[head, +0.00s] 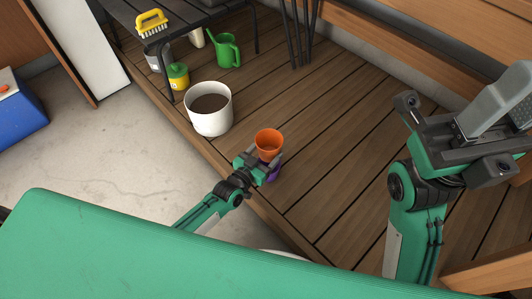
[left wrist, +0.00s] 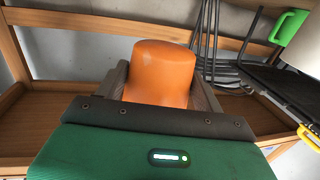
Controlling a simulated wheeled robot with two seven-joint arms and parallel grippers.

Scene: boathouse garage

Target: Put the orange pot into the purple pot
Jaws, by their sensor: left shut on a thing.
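The orange pot (head: 268,141) is upright in the head view, held at the end of my left gripper (head: 262,160). The left wrist view also shows the orange pot (left wrist: 163,72) between the two fingers of my left gripper (left wrist: 165,90), which is shut on it. The purple pot (head: 273,173) shows only in part, just below the orange pot and behind the left gripper. Whether the two pots touch is hidden. My right gripper (head: 490,110) is raised at the right of the head view, away from both pots; its finger gap is unclear.
A white pot of dark soil (head: 210,107) stands on the wooden deck (head: 330,150) left of the orange pot. Beyond it are a yellow-green container (head: 178,77), a green watering can (head: 227,50) and a yellow brush (head: 151,23) by a dark bench. The deck right of the pots is clear.

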